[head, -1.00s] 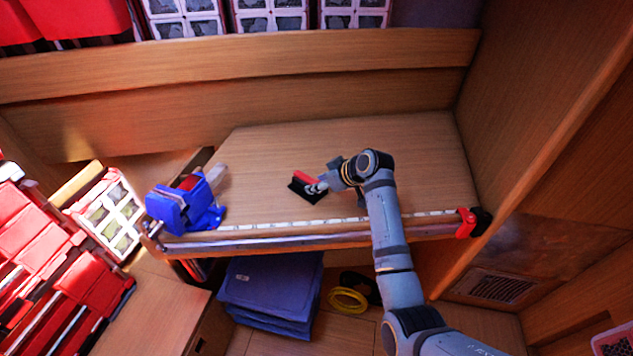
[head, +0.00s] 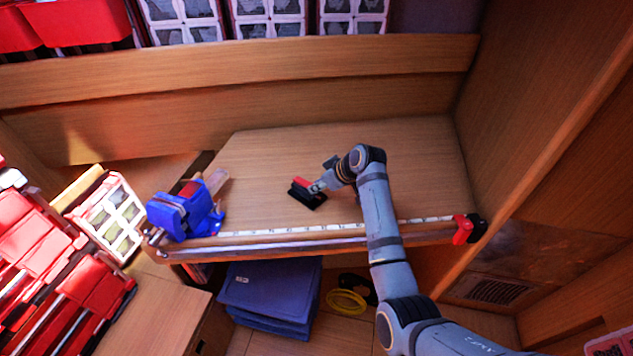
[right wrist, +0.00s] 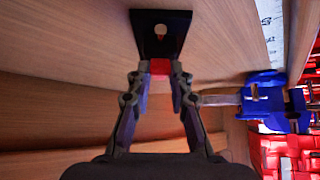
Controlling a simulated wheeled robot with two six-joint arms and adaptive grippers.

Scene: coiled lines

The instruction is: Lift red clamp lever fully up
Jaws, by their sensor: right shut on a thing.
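A small clamp with a black base (head: 308,198) stands on the wooden worktop, left of my right arm's wrist. Its red lever (head: 301,181) shows at the top of the base. My right gripper (head: 317,187) is at the lever's side. In the right wrist view, the fingertips (right wrist: 161,72) are shut on the red lever (right wrist: 160,66), with the black base (right wrist: 160,20) just beyond. The fingers hide part of the lever, and I cannot tell its exact angle. My left gripper is not in view.
A blue vise (head: 183,212) sits at the worktop's left front corner. A measuring strip (head: 300,228) runs along the front edge to a red and black end piece (head: 465,228). The worktop (head: 260,155) around the clamp is clear.

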